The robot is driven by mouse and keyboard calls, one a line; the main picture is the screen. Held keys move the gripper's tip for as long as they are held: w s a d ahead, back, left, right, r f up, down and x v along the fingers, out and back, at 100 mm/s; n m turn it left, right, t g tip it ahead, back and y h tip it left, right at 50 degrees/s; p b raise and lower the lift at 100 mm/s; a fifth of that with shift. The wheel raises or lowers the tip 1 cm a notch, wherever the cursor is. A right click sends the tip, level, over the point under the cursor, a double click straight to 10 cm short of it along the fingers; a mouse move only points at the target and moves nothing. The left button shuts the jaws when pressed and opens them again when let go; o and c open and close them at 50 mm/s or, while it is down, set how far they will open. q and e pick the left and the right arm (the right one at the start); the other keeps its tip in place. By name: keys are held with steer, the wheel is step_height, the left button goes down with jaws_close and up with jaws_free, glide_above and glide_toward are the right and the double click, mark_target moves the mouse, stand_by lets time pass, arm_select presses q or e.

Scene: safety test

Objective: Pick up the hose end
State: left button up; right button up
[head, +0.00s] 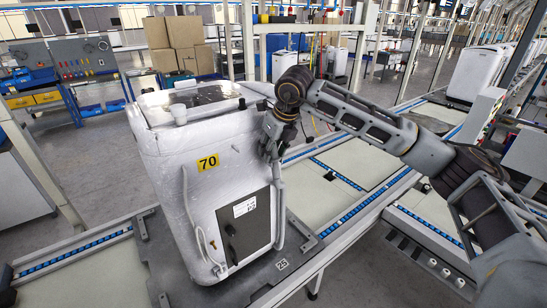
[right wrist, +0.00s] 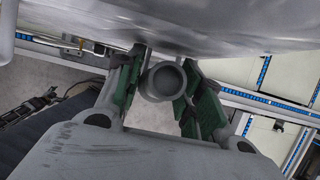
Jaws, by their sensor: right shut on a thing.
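The white machine (head: 230,165) with a yellow 70 label stands on a dark base plate on the line. My right gripper (head: 271,148) reaches down at its right side, near the top of a grey hose (head: 279,215) that runs down that side. In the right wrist view, the round, hollow grey hose end (right wrist: 164,81) sits between the green-padded fingers of my right gripper, below the machine's pale wall (right wrist: 215,22). The gripper is shut on it. In the head view the fingers hide the hose end. My left gripper does not show.
A second thin hose (head: 187,205) hangs on the machine's left front. A dark panel (head: 245,228) is on its front. The conveyor (head: 345,170) with blue-edged rails runs right of the machine, mostly clear. Cardboard boxes (head: 180,40) and a workbench (head: 62,70) stand behind.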

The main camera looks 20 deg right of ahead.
steer(key=shift+c, duration=0.9)
steer(key=shift+r, duration=0.1)
steer(key=shift+r, duration=0.85)
step_height(320, 180, up, 16)
steer(key=b, duration=0.3)
stand_by(0.4)
steer(key=s+d+f+t+b, duration=0.1)
steer(key=s+f, duration=0.3)
steer(key=f, duration=0.3)
steer(key=s+d+f+t+b, duration=0.1)
steer(key=s+d+f+b, duration=0.1)
steer(key=f, duration=0.6)
steer(key=shift+s+y, duration=0.4)
steer(key=shift+s, duration=0.5)
steer(key=shift+w+f, duration=0.1)
steer(key=shift+w, duration=0.1)
